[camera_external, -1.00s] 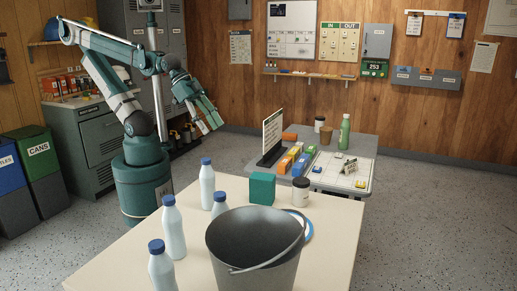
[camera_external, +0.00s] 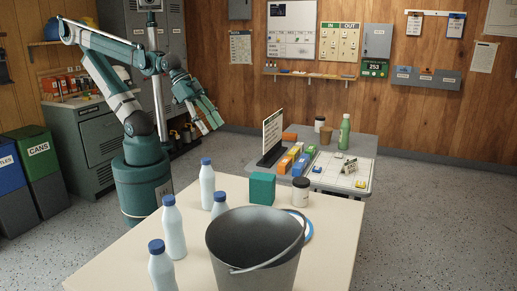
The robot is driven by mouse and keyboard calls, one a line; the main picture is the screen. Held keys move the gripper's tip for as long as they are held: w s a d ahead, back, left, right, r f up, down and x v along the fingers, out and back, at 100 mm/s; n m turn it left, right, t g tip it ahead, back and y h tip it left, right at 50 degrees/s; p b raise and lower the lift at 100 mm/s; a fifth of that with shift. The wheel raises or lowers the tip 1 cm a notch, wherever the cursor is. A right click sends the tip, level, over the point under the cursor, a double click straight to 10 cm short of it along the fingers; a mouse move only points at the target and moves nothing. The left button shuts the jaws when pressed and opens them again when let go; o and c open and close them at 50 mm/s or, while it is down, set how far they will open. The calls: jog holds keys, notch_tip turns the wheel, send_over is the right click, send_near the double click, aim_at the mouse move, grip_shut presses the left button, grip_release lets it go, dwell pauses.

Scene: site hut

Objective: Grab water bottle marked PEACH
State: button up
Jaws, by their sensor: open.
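Several white water bottles with blue caps stand upright on the near table. One is at the back (camera_external: 207,188), one to its left and nearer (camera_external: 173,232), one at the front left (camera_external: 162,270), and one beside the bucket (camera_external: 220,205), partly hidden by it. I can read no marking on any of them, so I cannot tell which is PEACH. My gripper (camera_external: 213,117) is open and empty, raised in the air beyond the near table, well apart from the bottles.
A grey bucket (camera_external: 240,272) stands at the table's front, with a teal box (camera_external: 262,188) and a dark-lidded white jar (camera_external: 300,193) behind it. The near table (camera_external: 335,225) is bare at right. A second table holds a sign (camera_external: 272,134), blocks and a green bottle (camera_external: 345,132).

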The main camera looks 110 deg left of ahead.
jog(key=m+g+h+p, duration=0.4)
jog(key=m+p, duration=0.6)
jog(key=m, duration=0.1)
send_over(174, 212)
jog(key=s+a, duration=0.2)
jog(key=a, duration=1.3)
notch_tip(174, 212, down, 3)
jog(key=shift+s+d+f+m+g+p, duration=0.1)
jog(key=shift+d+f+m+g+p, duration=0.25)
jog(key=shift+d+f+m+p, duration=1.05)
jog(key=shift+s+d+f+m+g+b, duration=0.25)
jog(key=shift+d+f, duration=0.45)
jog(key=shift+d, duration=1.7)
jog(key=shift+w+d+f+m+g+p, duration=0.1)
jog(key=shift+d+f+m+g+p, duration=0.55)
jog(key=shift+d, duration=1.25)
jog(key=shift+f+t, duration=0.25)
jog(key=shift+f, duration=0.2)
jog(key=shift+b+x, duration=0.3)
jog(key=shift+x, duration=0.95)
jog(key=shift+d+f, duration=0.1)
